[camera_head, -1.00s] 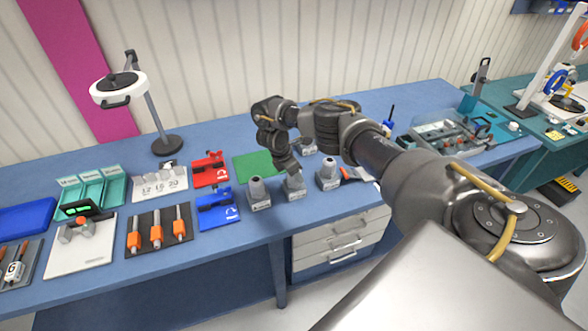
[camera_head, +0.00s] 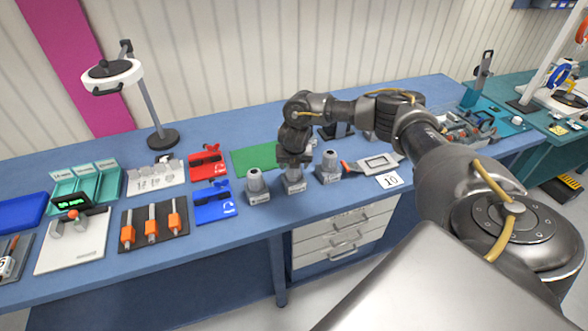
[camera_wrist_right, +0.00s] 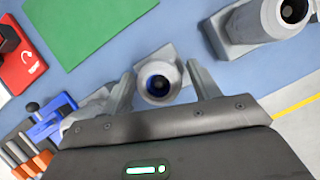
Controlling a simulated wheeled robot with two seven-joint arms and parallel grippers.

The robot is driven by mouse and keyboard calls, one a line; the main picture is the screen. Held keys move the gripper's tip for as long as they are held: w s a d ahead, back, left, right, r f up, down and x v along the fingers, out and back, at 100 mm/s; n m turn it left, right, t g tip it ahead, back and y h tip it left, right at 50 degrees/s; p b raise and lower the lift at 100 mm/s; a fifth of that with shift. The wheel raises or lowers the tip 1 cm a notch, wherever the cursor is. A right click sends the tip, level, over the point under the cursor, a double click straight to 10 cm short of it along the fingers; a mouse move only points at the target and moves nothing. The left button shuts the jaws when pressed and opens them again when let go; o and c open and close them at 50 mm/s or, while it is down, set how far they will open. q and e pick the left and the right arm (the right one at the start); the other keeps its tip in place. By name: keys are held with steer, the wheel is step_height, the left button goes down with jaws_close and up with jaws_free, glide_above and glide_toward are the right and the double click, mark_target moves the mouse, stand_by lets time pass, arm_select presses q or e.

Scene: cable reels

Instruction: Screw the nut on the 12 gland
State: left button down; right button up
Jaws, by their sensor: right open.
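Three grey glands on square bases stand in a row near the bench's front edge: a left one (camera_head: 256,187), a middle one (camera_head: 295,184) and a right one (camera_head: 330,168). Their labels are too small to read, so I cannot tell which is the 12. My right gripper (camera_head: 294,162) points down over the middle gland. In the right wrist view, the middle gland's round top (camera_wrist_right: 158,83), with a dark blue bore, lies between the open fingers (camera_wrist_right: 161,75). I cannot tell a separate nut there. My left gripper is out of view.
A green mat (camera_head: 254,158) lies behind the glands. A red tool stand (camera_head: 207,163) and a blue tool stand (camera_head: 213,203) are to the left. A card marked 10 (camera_head: 390,180) lies to the right. The right gland (camera_wrist_right: 262,22) is close to one finger.

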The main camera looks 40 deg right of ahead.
steer(key=n+y+b, duration=0.1)
steer(key=n+b, duration=0.1)
steer(key=n+y+b, duration=0.1)
steer(key=n+b, duration=0.1)
steer(key=n, duration=0.1)
steer(key=n+t+b, duration=0.1)
steer(key=n+b, duration=0.2)
steer(key=shift+f+y, duration=0.35)
steer(key=shift+y, duration=0.05)
steer(key=shift+r+n+y+b, duration=0.25)
steer(key=shift+n+y+b, duration=0.15)
steer(key=shift+n, duration=0.4)
steer(key=shift+r, duration=0.1)
